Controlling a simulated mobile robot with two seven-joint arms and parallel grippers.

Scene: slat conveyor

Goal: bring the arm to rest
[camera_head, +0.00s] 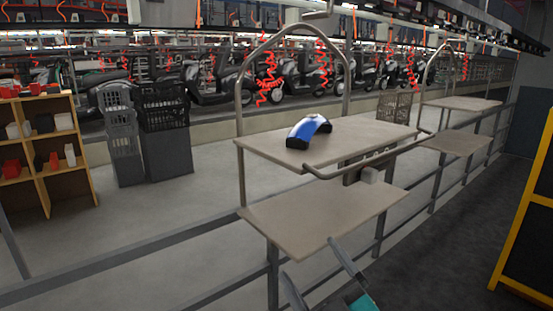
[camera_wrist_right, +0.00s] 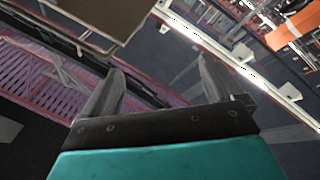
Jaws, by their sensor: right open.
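My right gripper (camera_head: 317,274) is at the bottom of the head view, in front of the lower shelf of a slat carrier. Its two grey fingers are spread apart with nothing between them. In the right wrist view the same open gripper (camera_wrist_right: 162,88) shows empty fingers and a teal body. A blue and white curved part with dark ends (camera_head: 309,131) lies on the carrier's upper shelf (camera_head: 365,135), well apart from the gripper. My left gripper does not show.
The lower shelf (camera_head: 300,222) is bare. A grey rail (camera_head: 180,255) runs along the front. A wooden rack (camera_head: 45,150) and dark crates (camera_head: 165,130) stand at left. A yellow-framed unit (camera_head: 527,215) is at right. Scooters (camera_head: 205,82) line the back.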

